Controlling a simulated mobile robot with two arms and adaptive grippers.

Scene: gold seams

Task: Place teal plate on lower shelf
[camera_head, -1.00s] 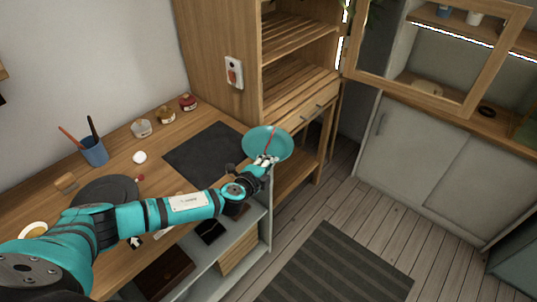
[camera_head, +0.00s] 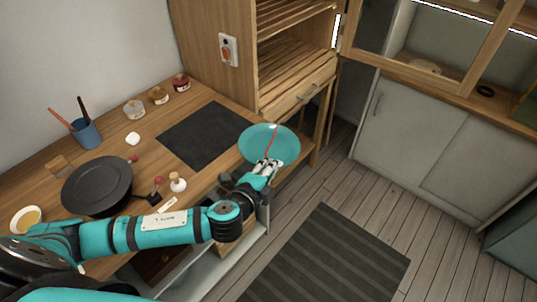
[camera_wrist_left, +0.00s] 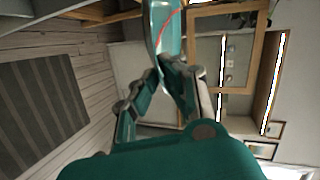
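The teal plate (camera_head: 268,142) is round with a red line across it. My left gripper (camera_head: 265,166) is shut on the plate's near rim and holds it in front of the wooden shelf unit (camera_head: 290,72), by the right end of the desk. The plate also shows edge-on between the fingers in the left wrist view (camera_wrist_left: 163,28). The unit has slatted shelves; the lower slatted shelf (camera_head: 286,66) lies above a drawer and looks empty. My right gripper is not in view.
The wooden desk (camera_head: 150,160) holds a dark mat (camera_head: 206,135), a black plate (camera_head: 97,186), a blue cup with brushes (camera_head: 86,133) and several jars. A glass-doored cabinet (camera_head: 440,45) stands at right. The floor holds a striped rug (camera_head: 330,262).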

